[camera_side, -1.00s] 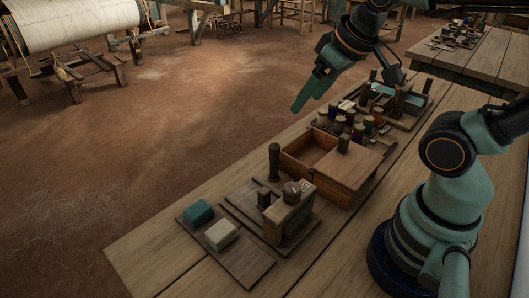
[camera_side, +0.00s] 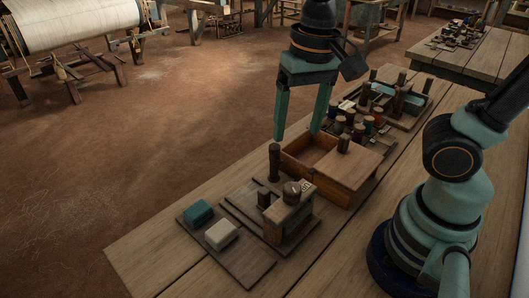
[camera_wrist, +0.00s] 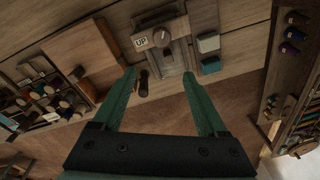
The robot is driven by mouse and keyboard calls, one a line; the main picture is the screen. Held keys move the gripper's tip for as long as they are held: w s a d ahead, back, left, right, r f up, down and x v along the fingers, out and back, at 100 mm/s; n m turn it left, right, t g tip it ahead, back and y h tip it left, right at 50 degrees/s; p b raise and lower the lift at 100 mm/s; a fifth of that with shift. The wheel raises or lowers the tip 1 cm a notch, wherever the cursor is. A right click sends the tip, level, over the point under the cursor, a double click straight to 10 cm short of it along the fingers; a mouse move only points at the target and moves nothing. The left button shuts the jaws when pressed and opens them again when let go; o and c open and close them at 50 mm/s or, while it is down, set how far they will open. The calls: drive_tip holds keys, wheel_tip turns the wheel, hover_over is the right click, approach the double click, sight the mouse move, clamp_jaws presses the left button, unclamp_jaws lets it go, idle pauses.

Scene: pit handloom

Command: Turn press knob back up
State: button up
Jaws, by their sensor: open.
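The press (camera_side: 292,215) is a small wooden frame on a board near the front of the bench. Its round brown knob (camera_side: 291,188) sits on the top beam beside a small pale label. In the wrist view the knob (camera_wrist: 161,38) is at the upper middle, and the label (camera_wrist: 141,41) reads "UP". My gripper (camera_side: 298,135) is open and empty, with its fingers pointing down, well above the bench and behind the press. In the wrist view my gripper (camera_wrist: 159,73) has its fingers spread below the knob, touching nothing.
A dark upright peg (camera_side: 274,162) stands behind the press. A wooden box (camera_side: 345,180) with a part-open top is to the right, with several spools beyond it. A teal block (camera_side: 199,213) and a white block (camera_side: 221,235) lie on a board in front left.

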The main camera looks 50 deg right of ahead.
sight(292, 187)
drive_tip(key=shift+m+g, duration=0.5)
drive_tip(key=shift+m, duration=0.1)
drive_tip(key=f, duration=0.4)
drive_tip(key=a+f, duration=0.1)
drive_tip(key=f, duration=0.3)
drive_tip(key=s+f, duration=0.1)
drive_tip(key=f, duration=0.3)
drive_tip(key=shift+a, duration=0.25)
clamp_jaws()
